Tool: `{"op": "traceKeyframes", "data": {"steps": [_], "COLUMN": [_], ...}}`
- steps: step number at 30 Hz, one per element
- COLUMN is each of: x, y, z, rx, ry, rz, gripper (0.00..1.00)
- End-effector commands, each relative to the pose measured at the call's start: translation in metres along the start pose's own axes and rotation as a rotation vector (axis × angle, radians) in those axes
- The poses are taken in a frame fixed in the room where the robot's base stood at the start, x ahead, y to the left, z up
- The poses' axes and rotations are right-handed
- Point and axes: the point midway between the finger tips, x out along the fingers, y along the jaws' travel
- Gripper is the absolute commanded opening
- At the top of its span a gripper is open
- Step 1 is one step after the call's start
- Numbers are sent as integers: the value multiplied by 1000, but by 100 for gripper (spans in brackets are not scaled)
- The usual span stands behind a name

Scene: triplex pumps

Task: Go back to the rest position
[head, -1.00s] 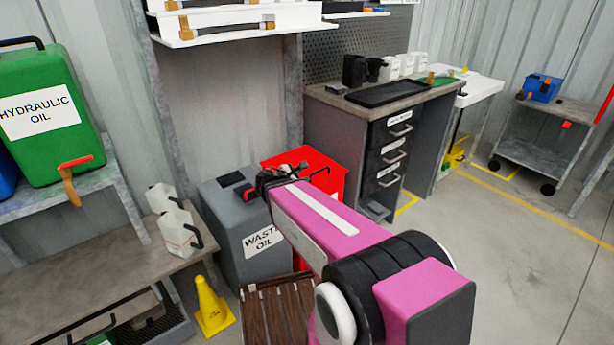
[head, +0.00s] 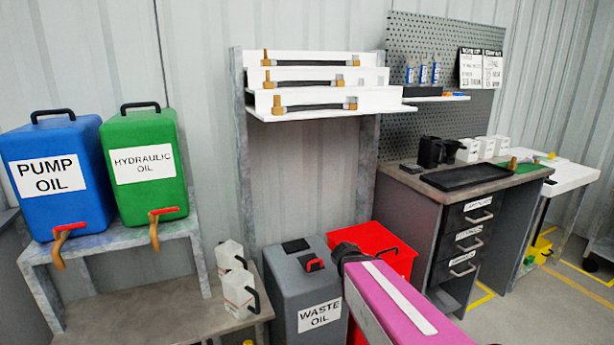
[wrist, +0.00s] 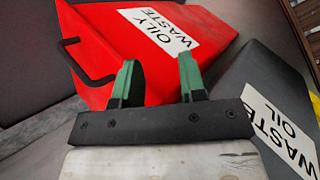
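My gripper (wrist: 158,82) shows in the wrist view with its two green fingers apart and nothing between them. It hangs over the red oily waste bin (wrist: 165,45), with the grey waste oil container (wrist: 270,90) to the right. In the head view my pink arm reaches up from the bottom toward the grey waste oil container (head: 300,290) and the red bin (head: 385,247). The gripper itself is hidden there behind the arm.
A blue pump oil tank (head: 58,215) and a green hydraulic oil tank (head: 145,200) stand on a stand at left. White jugs (head: 238,292) sit on a low bench. A workbench with drawers (head: 465,190) stands at right. Open floor (head: 520,310) shows at lower right.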

Motion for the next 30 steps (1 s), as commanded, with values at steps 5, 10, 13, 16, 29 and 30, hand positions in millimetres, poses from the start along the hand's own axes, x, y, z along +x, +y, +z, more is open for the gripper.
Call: {"op": "traceKeyframes", "data": {"steps": [5, 10, 13, 16, 29, 30], "x": [4, -3, -9, -14, -17, -17], "y": [-33, -58, -67, -71, -73, -73], "z": [3, -2, -6, -9, -10, -10], "rx": [330, 627, 753, 831, 869, 869], "ry": [59, 83, 83, 81, 79, 79], "rz": [-263, -521, -637, -712, -751, -751], "gripper": [38, 38, 38, 38, 38, 38]}}
